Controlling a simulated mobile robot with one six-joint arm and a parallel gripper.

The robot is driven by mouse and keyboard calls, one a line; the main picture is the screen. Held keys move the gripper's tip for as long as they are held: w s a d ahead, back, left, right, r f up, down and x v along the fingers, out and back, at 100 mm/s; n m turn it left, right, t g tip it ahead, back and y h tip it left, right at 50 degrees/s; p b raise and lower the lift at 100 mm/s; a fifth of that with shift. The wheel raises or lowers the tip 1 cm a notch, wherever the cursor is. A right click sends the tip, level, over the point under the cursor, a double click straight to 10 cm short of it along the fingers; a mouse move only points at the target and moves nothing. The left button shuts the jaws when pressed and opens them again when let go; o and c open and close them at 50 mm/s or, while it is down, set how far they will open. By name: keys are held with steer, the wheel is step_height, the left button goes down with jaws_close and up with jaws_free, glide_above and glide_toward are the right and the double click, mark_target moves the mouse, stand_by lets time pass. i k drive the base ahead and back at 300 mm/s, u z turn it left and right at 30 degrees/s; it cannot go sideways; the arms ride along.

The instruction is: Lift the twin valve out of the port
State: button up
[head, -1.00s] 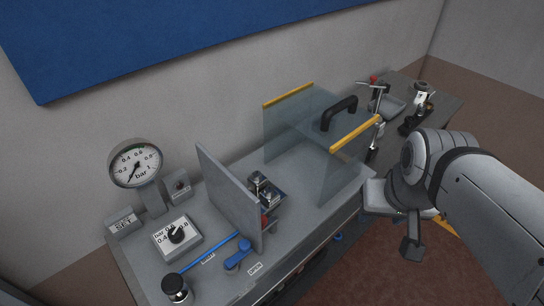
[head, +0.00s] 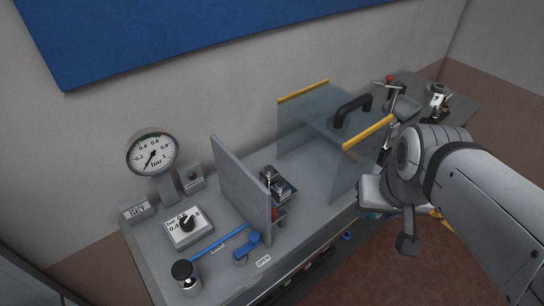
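A small metal fitting with upright parts (head: 277,184) sits on the bench just right of the upright grey panel. It may be the twin valve in its port, but it is too small to tell. A red part (head: 275,212) shows below it, at the panel's right edge. My arm (head: 440,165) is at the right, in front of the bench edge and well apart from the fitting.
A grey panel (head: 241,187) stands left of the fitting. A clear guard with yellow edges (head: 368,132) and a black handle (head: 350,109) stands to its right. A gauge (head: 152,155), a dial box (head: 187,226) and a blue lever (head: 246,244) are at left.

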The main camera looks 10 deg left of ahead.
mark_target(278, 197)
steer(key=u, duration=1.65)
steer(key=k, duration=1.75)
steer(key=z, duration=0.65)
steer(key=i, duration=2)
steer(key=z, duration=0.05)
